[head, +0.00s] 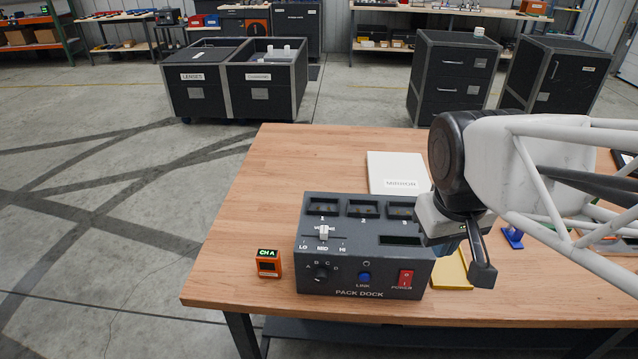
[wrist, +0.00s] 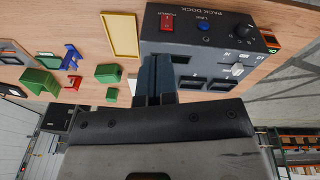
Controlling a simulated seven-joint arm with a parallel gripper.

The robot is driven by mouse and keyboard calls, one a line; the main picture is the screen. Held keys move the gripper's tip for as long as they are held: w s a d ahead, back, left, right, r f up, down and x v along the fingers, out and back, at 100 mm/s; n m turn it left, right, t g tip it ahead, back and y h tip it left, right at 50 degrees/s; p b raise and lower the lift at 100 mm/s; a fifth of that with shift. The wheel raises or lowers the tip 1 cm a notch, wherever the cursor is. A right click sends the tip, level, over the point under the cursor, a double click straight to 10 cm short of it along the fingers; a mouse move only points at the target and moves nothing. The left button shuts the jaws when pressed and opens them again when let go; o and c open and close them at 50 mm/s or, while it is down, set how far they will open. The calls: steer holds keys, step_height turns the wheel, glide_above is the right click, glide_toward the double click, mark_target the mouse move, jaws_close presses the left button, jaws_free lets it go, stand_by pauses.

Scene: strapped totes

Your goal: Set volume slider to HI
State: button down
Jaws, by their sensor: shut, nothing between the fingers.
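The grey pack dock (head: 360,284) stands on the wooden table, and it shows upside down in the wrist view (wrist: 195,50). Its volume slider (head: 323,232) has a white knob standing over the MID label, between LO on the left and HI on the right. The white knob also shows in the wrist view (wrist: 237,70). My gripper (head: 481,272) is at the dock's right side, apart from the slider. Its dark fingers are together and empty in the wrist view (wrist: 155,80). My gripper hides part of the dock's right top edge.
The dock has a selector knob (head: 320,272), a blue LINK button (head: 364,278) and a red POWER switch (head: 405,279). An orange CH A box (head: 268,263) stands left of it. A white booklet (head: 398,170) lies behind; a yellow tray (head: 452,272) lies right.

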steer(key=w+a+r+n+g+h, duration=0.1)
steer(key=w+a+n+g+h, duration=0.1)
steer(key=w+a+n, duration=0.9)
steer(key=n+h, duration=0.2)
steer(key=n, duration=0.2)
glide_toward(324, 233)
steer(key=a+r, duration=0.2)
steer(key=a, duration=0.5)
steer(key=shift+w+f, duration=0.1)
steer(key=shift+w, duration=0.3)
steer(key=shift+f, duration=0.15)
steer(key=x, duration=0.9)
steer(key=shift+w+d, duration=0.1)
steer(key=d, duration=0.2)
steer(key=shift+d+f, duration=0.3)
steer(key=shift+d, duration=0.8)
steer(key=shift+d, duration=0.1)
